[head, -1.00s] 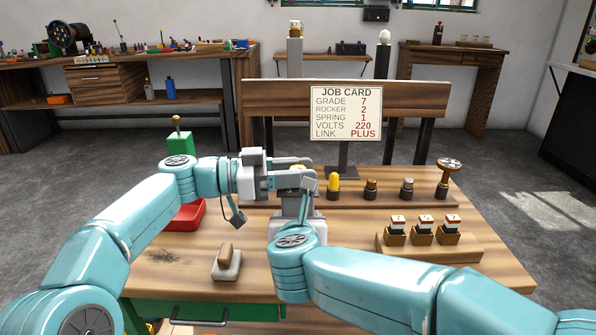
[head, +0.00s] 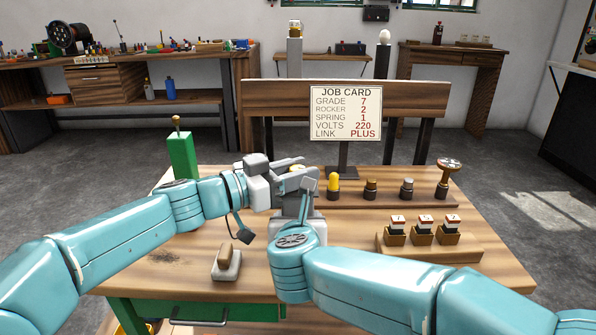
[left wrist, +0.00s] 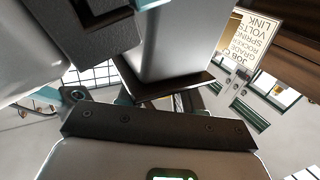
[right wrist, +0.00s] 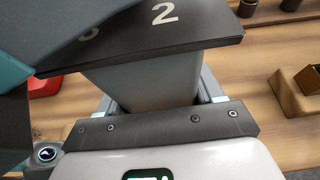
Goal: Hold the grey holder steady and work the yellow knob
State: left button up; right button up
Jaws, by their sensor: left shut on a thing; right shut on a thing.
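The grey holder (right wrist: 140,90) stands on the bench under a dark top plate (right wrist: 190,30) marked with numbers, a 2 among them. My right gripper (right wrist: 155,102) is shut on the holder's body below this plate. In the head view my right arm covers much of the holder. My left gripper (head: 300,170) comes in from the left above the holder and is shut at its top. The yellow knob is hidden between its fingers. In the left wrist view the finger pad (left wrist: 160,130) shows close up, but not the knob.
A job card (head: 345,113) stands behind, reading rocker 2 and spring 1. A yellow-capped piece (head: 333,184) stands on the rail at right. A wooden block (head: 430,243) holds several small parts. A grey block with a brown top (head: 227,262) lies front left.

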pick_arm(q)
jog(key=o, duration=1)
jog(key=shift+c, duration=0.2)
jog(key=v, duration=1.2)
